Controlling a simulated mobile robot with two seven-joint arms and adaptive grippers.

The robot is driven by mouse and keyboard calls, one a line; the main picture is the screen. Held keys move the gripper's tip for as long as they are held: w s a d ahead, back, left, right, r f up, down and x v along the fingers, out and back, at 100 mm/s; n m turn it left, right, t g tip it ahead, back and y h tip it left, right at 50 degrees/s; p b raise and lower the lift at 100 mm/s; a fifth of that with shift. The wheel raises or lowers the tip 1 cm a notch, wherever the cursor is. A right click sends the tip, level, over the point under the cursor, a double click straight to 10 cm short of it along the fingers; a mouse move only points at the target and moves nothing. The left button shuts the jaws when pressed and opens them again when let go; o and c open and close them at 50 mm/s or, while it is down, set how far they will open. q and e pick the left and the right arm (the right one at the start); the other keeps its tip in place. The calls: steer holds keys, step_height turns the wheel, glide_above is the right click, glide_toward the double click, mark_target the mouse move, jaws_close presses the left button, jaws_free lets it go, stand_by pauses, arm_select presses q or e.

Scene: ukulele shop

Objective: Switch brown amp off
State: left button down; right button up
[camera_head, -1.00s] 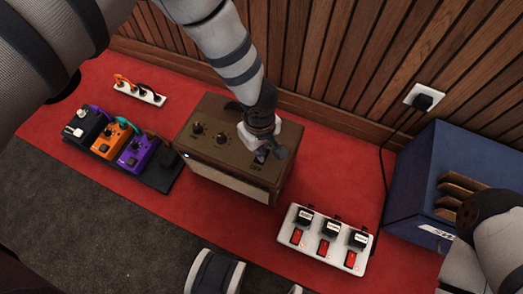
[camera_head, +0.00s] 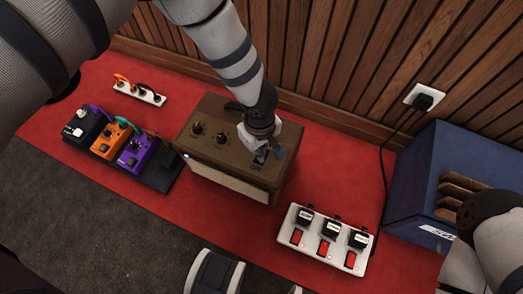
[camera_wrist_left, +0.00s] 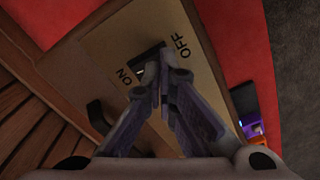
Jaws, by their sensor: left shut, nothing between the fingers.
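The brown amp (camera_head: 226,158) stands on the red mat, with two dark knobs on its top and a switch near its right end. My left gripper (camera_head: 262,153) points down onto the amp's top at the switch and is shut with nothing held. In the left wrist view, the closed fingertips (camera_wrist_left: 158,82) are at the dark switch (camera_wrist_left: 148,52), between the ON and OFF labels on the amp's tan top plate (camera_wrist_left: 205,95). The fingers cover much of the switch, so I cannot tell its position or whether they touch it.
The red mat (camera_head: 225,233) has several pedals (camera_head: 118,140) left of the amp and a white switch box (camera_head: 325,240) at its right. A white power strip (camera_head: 140,93) lies behind. A blue crate (camera_head: 415,185) stands at far right, near a wall outlet (camera_head: 424,97) with black cords.

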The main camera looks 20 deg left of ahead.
arm_select(q)
steer(key=shift+f+b, duration=0.5)
steer(key=shift+f, duration=0.55)
stand_by(0.4)
steer(key=shift+r+p, duration=1.75)
steer(key=shift+r, duration=1.85)
